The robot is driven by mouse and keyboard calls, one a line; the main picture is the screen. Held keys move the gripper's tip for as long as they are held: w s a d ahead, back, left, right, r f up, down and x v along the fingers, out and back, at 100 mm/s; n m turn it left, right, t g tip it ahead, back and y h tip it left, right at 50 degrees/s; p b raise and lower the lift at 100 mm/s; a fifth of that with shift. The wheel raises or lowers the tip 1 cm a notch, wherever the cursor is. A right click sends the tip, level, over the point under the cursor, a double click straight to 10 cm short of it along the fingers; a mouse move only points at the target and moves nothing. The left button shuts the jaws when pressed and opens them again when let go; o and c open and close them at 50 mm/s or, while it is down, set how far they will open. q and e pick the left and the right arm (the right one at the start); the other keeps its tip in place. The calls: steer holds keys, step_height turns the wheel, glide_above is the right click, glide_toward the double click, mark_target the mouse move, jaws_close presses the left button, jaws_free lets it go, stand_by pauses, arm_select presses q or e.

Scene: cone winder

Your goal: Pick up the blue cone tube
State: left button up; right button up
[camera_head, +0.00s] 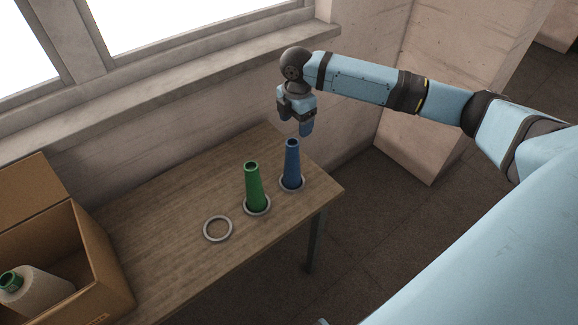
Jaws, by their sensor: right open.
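The blue cone tube (291,167) stands upright in a grey ring (293,186) near the right end of the wooden table. My right gripper (304,133) is just above the top of the blue cone tube, pointing down. It is open and empty, and its fingers partly overlap each other from this angle. I cannot tell whether a fingertip touches the tube. My left gripper is out of view.
A green cone tube (253,188) stands in a ring just left of the blue one. An empty ring (217,228) lies further left. A cardboard box (108,262) holds a wound cone (35,292). A wall and window sill (200,83) run behind the table.

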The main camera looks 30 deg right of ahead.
mark_target(291, 143)
step_height(291, 143, down, 5)
steer(key=shift+r, duration=0.1)
steer(key=f, duration=0.3)
steer(key=w+a+f, duration=0.1)
steer(key=f, duration=0.1)
steer(key=shift+f+p, duration=0.15)
steer(key=shift+p, duration=0.25)
steer(key=shift+s+d+f, duration=0.1)
steer(key=shift+f, duration=0.3)
steer(key=shift+c, duration=0.3)
steer(key=c, duration=1.1)
